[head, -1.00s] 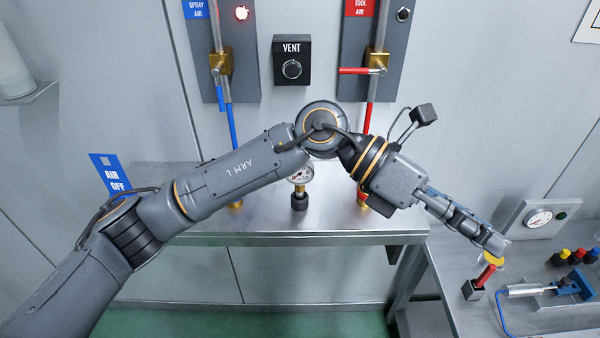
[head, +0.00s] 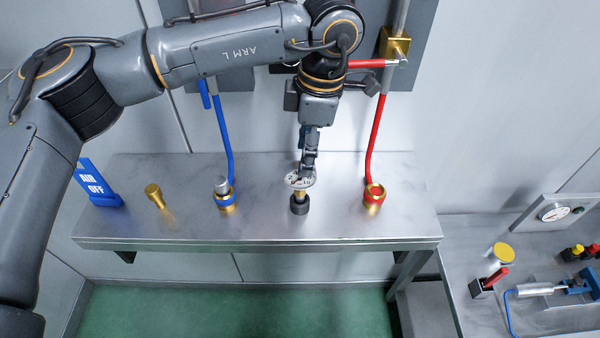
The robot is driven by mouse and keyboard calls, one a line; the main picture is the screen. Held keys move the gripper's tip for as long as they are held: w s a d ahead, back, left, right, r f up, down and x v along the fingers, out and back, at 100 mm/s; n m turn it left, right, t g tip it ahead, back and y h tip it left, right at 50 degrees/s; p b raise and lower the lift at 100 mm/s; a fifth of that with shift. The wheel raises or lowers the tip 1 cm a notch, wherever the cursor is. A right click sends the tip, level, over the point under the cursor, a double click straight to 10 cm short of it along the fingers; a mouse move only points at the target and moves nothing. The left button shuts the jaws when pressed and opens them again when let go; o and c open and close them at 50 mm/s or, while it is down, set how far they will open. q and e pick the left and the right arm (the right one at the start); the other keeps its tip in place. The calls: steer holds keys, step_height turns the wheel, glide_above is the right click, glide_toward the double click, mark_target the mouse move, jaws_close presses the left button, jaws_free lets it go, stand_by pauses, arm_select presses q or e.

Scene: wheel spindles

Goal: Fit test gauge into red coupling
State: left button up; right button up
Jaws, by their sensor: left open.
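The test gauge (head: 299,182) has a round white dial and stands upright on a short brass stem in a black holder (head: 299,206) on the steel shelf. My left gripper (head: 307,170) points down just above and behind the dial, its fingers seen nearly edge-on. It is open; I cannot tell whether its fingertips touch the gauge or reach around it. The red coupling (head: 375,193) is a brass fitting with a red ring and an open top, right of the gauge, at the foot of the red hose (head: 375,140). My right gripper is not in view.
Left of the gauge stand a blue-ringed coupling (head: 226,201) with a silver piece in its top, a brass plug (head: 154,196) and a blue AIR OFF sign (head: 97,184). A lower bench at right holds a yellow disc (head: 502,252) and a red-handled item (head: 496,276).

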mark_target(298, 178)
arm_select(q)
steer(key=shift+w+a+f, duration=0.1)
steer(key=shift+w+f, duration=0.15)
steer(key=shift+f, duration=0.4)
steer(key=shift+w+a+f, duration=0.1)
steer(key=shift+w+f, duration=0.1)
steer(key=shift+f, duration=0.4)
steer(key=shift+s+a+f+p, duration=0.2)
steer(key=shift+f+p, duration=0.6)
steer(key=shift+p, duration=0.3)
steer(key=shift+s+a+f+p, duration=0.15)
steer(key=shift+f+p, duration=0.25)
steer(key=shift+f, duration=0.2)
steer(key=shift+s+a+f+p, duration=0.15)
steer(key=shift+f+p, duration=0.2)
steer(key=shift+f, duration=0.25)
steer(key=shift+w+a+f, duration=0.1)
steer(key=shift+w+f, duration=0.15)
steer(key=shift+f, duration=0.5)
steer(key=c, duration=0.9)
jaws_close()
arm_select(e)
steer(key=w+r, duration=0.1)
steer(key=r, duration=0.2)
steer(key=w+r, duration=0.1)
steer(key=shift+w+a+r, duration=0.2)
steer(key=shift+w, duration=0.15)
